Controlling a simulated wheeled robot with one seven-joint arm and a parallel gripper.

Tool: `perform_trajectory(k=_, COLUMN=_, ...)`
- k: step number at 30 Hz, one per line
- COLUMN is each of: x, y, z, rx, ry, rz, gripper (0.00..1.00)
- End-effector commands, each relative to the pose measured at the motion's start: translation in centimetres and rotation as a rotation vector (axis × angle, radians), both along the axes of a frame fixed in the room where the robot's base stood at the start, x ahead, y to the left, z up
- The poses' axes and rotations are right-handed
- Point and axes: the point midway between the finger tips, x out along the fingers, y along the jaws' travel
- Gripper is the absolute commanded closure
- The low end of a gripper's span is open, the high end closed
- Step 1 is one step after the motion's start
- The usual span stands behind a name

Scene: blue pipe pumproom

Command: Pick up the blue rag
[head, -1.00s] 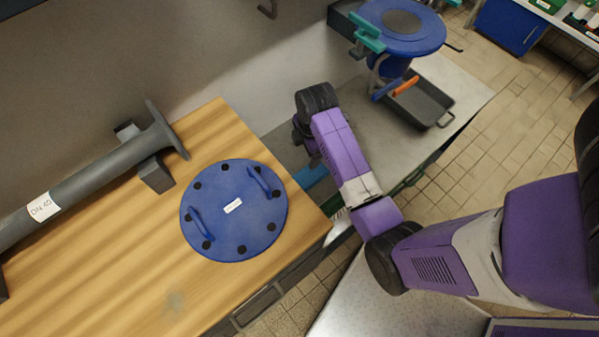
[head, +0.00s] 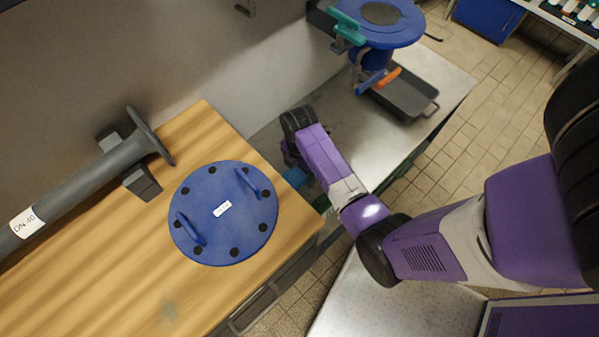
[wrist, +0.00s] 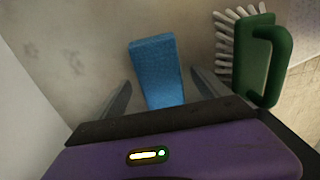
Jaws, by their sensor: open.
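The blue rag (wrist: 157,72) lies flat on a pale surface in the wrist view, a folded oblong with its lower end between my fingers. In the head view a small part of the rag (head: 296,177) shows beside my wrist, past the wooden table's edge. My gripper (wrist: 157,97) is open, one finger on each side of the rag, with gaps on both sides. I cannot tell its height above the surface. In the head view my arm hides the fingers.
A green-handled brush (wrist: 254,58) with white bristles lies close to my right finger. A white wall (wrist: 25,110) rises at left. A blue blind flange (head: 223,213) and a grey pipe (head: 90,175) rest on the wooden table. A dark tray (head: 405,97) stands under a blue-flanged valve (head: 380,25).

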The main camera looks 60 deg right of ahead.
Motion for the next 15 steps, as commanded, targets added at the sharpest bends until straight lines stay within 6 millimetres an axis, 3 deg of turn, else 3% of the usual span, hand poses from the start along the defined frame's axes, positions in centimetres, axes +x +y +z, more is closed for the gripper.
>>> perform_trajectory(k=7, x=0.01, y=-0.04, z=-0.20, rx=-0.001, ry=-0.001, rz=-0.001, gripper=0.15)
perform_trajectory(k=15, x=0.00, y=-0.05, z=-0.19, rx=-0.001, ry=-0.001, rz=-0.001, gripper=0.66)
